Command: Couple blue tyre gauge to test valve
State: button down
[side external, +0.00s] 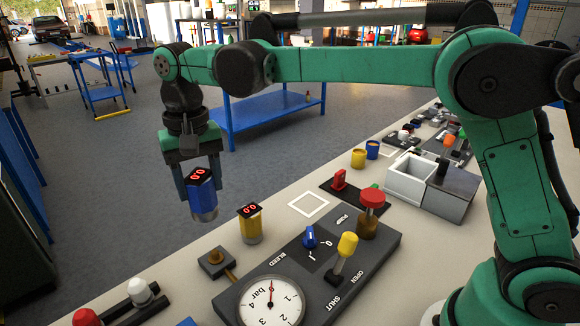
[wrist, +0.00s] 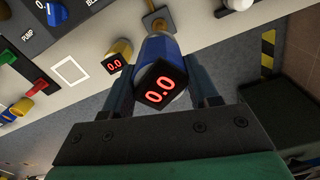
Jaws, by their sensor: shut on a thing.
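The blue tyre gauge (side external: 204,199) has a silver lower end and a black top display reading 0.0. My gripper (side external: 201,186) is shut on it and holds it in the air, slightly tilted, left of the yellow gauge. In the wrist view the blue gauge (wrist: 157,52) sits between the fingers of my gripper (wrist: 163,88). The test valve appears to be the small dark block with a brass fitting (side external: 217,261), on the bench in front of the panel. It also shows beyond the gauge in the wrist view (wrist: 156,22). The gauge is above and apart from it; its lower end is hidden in the wrist view.
A yellow gauge (side external: 250,226) stands upright close to the valve. The grey panel (side external: 318,280) carries a bar dial (side external: 271,303), yellow lever (side external: 347,245), blue knob (side external: 310,237) and red-topped pump (side external: 372,199). An empty white square (side external: 309,204) is marked on the bench.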

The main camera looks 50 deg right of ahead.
jog(key=shift+f, duration=0.65)
jog(key=shift+f, duration=0.1)
jog(key=shift+f, duration=2.8)
jog(key=shift+f, duration=1.4)
jog(key=shift+r, duration=0.2)
jog(key=shift+r, duration=0.9)
jog(key=shift+f, duration=1.05)
jog(key=shift+c, duration=0.8)
grip_release()
